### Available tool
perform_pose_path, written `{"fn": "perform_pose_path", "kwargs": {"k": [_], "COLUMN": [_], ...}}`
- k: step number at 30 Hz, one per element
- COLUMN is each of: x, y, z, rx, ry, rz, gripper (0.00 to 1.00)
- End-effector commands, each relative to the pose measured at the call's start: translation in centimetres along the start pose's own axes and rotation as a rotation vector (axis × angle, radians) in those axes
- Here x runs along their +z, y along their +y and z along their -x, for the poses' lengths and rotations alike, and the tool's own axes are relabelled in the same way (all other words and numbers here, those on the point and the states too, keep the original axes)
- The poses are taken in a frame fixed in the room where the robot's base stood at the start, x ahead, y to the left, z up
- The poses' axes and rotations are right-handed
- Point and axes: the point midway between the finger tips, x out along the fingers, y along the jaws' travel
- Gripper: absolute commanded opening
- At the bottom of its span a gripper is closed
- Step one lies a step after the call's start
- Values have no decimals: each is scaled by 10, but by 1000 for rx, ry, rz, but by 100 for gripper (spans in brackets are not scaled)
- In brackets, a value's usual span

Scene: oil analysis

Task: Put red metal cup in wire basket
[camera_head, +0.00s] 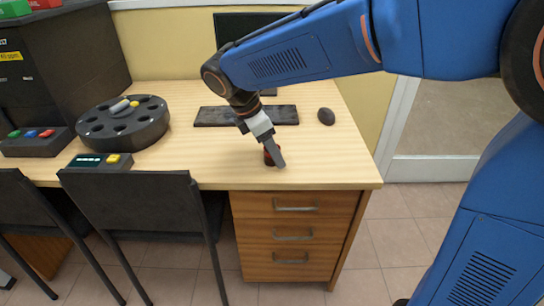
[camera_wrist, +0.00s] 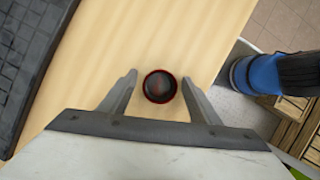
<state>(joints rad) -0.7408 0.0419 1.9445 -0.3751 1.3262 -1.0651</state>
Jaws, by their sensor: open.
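The red metal cup (camera_wrist: 160,86) stands upright on the desk, seen from above in the wrist view as a red rim around a dark inside. In the head view only a bit of the red cup (camera_head: 268,157) shows behind my gripper. My gripper (camera_wrist: 158,82) is open, with one finger on either side of the cup and gaps between them. In the head view my gripper (camera_head: 275,155) points down at the desk near its front edge. I see no wire basket in either view.
The wooden desk (camera_head: 330,160) holds a keyboard (camera_head: 245,115), a mouse (camera_head: 326,116) and a round black carousel (camera_head: 122,124) at the left. A small display box (camera_head: 100,161) sits at the front edge. Black chairs (camera_head: 140,195) stand before the desk. Desk around the cup is clear.

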Motion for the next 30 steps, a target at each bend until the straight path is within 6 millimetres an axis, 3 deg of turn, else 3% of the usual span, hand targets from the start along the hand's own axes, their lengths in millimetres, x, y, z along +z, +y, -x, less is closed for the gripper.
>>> {"fn": "perform_pose_path", "kwargs": {"k": [5, 11, 14, 22, 30], "x": [0, 0, 0, 2, 18], "y": [0, 0, 0, 0, 1], "z": [0, 0, 0, 5, 45], "rx": [0, 0, 0, 1, 3], "ry": [0, 0, 0, 1, 2], "rz": [0, 0, 0, 0, -2], "gripper": [57, 14, 9, 9, 9]}}
